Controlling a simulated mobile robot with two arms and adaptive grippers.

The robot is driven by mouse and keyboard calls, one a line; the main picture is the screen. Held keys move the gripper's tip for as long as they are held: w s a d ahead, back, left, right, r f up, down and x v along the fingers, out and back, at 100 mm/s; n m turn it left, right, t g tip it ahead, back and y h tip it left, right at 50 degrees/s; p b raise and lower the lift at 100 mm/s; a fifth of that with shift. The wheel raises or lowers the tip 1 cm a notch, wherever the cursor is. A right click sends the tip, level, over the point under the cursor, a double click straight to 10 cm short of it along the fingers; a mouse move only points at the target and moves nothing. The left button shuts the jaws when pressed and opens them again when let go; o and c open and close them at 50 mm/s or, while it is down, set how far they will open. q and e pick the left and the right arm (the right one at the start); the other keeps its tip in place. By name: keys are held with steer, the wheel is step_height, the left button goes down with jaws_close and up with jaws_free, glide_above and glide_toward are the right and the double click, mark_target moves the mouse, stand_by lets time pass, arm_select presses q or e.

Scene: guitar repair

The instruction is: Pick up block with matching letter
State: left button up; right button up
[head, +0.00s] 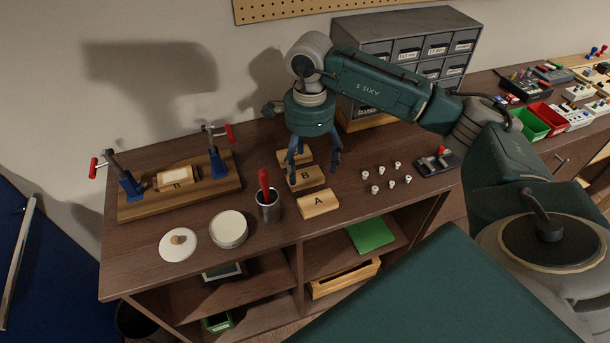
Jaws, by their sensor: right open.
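A wooden block lettered A (318,204) lies near the front of the bench. Behind it lies a block lettered B (306,177), and a third block (296,157) lies behind that, its letter hidden by my gripper. My right gripper (313,176) points down over the B block with its fingers apart and nothing held. I cannot tell whether the fingers touch the block. On the left, a wooden clamp board (205,200) carries a light piece marked B (178,178) between two red-handled clamps. My left gripper is not in view.
A cup with a red-handled tool (268,206) stands left of the blocks, beside a round tin (229,229) and a white lid (178,245). Several small white knobs (377,189) lie to the right. A grey drawer cabinet (424,50) stands behind my right arm.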

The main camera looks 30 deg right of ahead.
mark_target(307, 178)
steer(key=shift+w+f, duration=0.15)
steer(key=shift+f, duration=0.2)
steer(key=f+p, duration=0.2)
steer(key=f, duration=0.1)
steer(key=shift+w+f, duration=0.2)
steer(key=shift+f, duration=0.65)
steer(key=c, duration=0.4)
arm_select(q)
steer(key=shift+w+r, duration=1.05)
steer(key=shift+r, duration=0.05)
arm_select(e)
steer(key=c, duration=0.9)
